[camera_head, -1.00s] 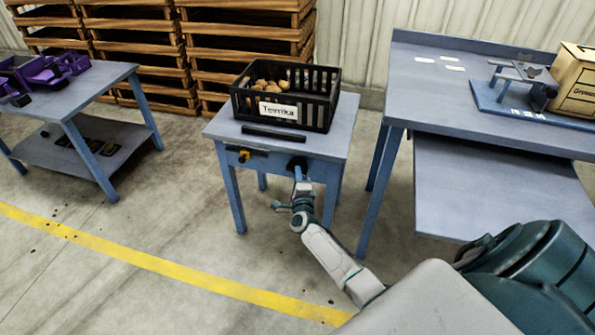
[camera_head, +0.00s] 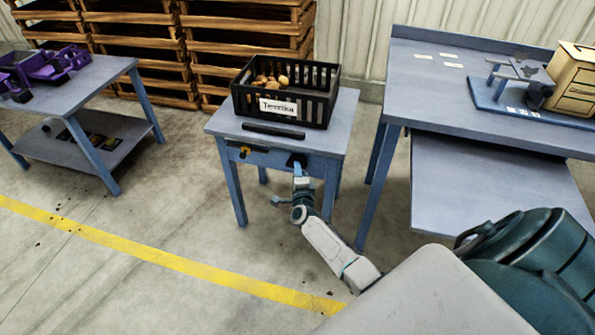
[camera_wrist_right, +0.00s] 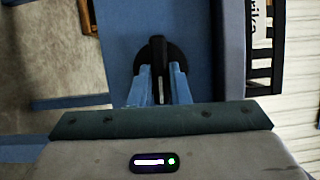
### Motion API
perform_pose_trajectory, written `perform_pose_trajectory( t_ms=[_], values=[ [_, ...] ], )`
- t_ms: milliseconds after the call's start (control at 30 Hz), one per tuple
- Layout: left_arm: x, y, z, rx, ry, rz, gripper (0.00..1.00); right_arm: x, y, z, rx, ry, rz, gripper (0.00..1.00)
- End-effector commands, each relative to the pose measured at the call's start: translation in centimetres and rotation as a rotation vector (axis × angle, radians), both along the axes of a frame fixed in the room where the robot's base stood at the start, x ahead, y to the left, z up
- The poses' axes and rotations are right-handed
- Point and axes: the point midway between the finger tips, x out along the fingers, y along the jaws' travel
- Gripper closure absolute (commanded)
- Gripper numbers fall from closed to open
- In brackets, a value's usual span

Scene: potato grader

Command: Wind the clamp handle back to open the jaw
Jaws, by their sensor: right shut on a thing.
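The small blue table (camera_head: 340,127) stands in the middle of the head view. A black round clamp handle (camera_head: 297,159) is on its front face, right of the middle. My right gripper (camera_head: 299,172) reaches it from the front. In the right wrist view the two blue fingers (camera_wrist_right: 159,84) are shut on the black handle (camera_wrist_right: 157,55), with its round base behind them. A black bar (camera_head: 273,130), which may be the clamp jaw, lies along the table's front edge. I cannot tell how wide the jaw is open. My left gripper is in neither view.
A black crate (camera_head: 322,112) of potatoes, with a white label, stands on the small table behind the bar. A yellow-and-black part (camera_head: 245,151) sits left on the front face. A larger workbench (camera_head: 428,90) is close on the right. The floor in front is clear.

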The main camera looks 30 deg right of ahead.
Motion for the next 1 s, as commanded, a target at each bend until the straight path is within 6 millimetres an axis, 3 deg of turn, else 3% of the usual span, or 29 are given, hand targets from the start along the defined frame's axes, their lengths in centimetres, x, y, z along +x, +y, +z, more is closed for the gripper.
perform_pose_trajectory(
  t_ms=[33,67,133,167,567,700,1000],
  values=[
    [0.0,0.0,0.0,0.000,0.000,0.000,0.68,-0.1,0.1,-0.2,0.001,0.003,0.001,1.00],
    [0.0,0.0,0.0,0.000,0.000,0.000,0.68,-0.1,0.1,-0.2,0.001,0.003,0.001,0.78],
    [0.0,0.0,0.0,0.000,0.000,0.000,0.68,-0.1,0.1,-0.2,0.001,0.003,0.001,0.64],
    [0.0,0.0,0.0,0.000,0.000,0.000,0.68,-0.1,0.1,-0.1,0.001,0.003,0.000,0.62],
    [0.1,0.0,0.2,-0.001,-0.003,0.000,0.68,-1.0,0.5,-0.1,0.002,0.001,0.000,0.62],
    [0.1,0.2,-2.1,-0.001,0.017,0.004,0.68,-3.2,1.6,-0.1,0.004,0.003,0.000,0.62],
    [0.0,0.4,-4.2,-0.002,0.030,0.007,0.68,-8.2,4.2,-0.2,0.003,0.002,0.001,0.62]
  ],
)
